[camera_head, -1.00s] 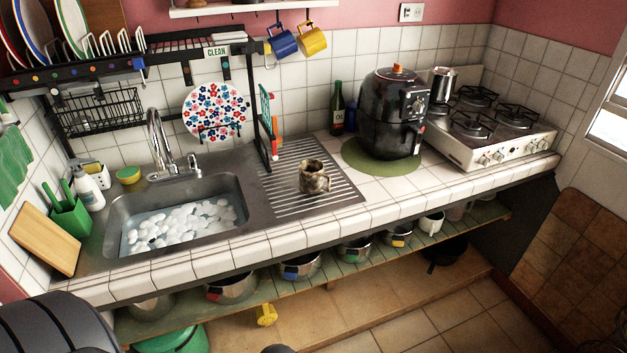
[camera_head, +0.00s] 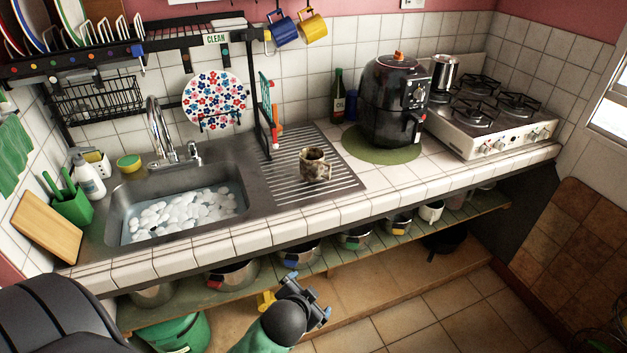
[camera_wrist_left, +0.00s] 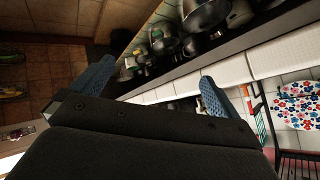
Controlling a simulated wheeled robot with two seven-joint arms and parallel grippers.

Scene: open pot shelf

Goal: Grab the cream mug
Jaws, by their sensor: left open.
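A plain off-white mug (camera_head: 431,211) stands on the open shelf under the counter, right of the pots in the head view. A mottled cream-and-brown mug (camera_head: 313,165) stands upright on the ridged drainboard beside the sink. My left gripper (camera_head: 311,296) is in front of the low shelf, left of and below the off-white mug and apart from both mugs. In the left wrist view its two blue fingers (camera_wrist_left: 155,75) are spread with nothing between them. My right gripper is out of view.
Several steel pots (camera_head: 300,254) line the shelf (camera_head: 330,262) beneath the counter edge. A dark pan (camera_head: 446,239) sits below the off-white mug. A green bin (camera_head: 172,332) stands at lower left. The tiled floor (camera_head: 420,320) is clear at right.

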